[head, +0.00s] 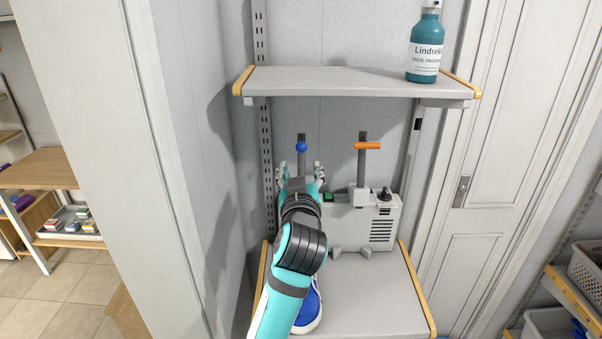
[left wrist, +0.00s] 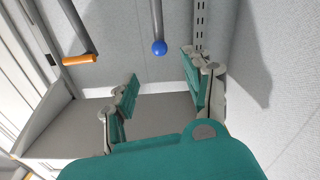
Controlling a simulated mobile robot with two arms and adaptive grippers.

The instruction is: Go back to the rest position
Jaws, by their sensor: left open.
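My left gripper (head: 301,173) is open and empty, in front of the grey-white machine (head: 348,222) on the lower shelf. My left arm covers part of the machine and shelf. My right gripper is not in view.
An orange handle (head: 368,145) stands on the machine. A blue shoe (head: 310,303) is partly hidden under my arm on the lower shelf (head: 385,300). The upper shelf (head: 330,82) holds a teal bottle (head: 425,50). The lower shelf's right part is clear.

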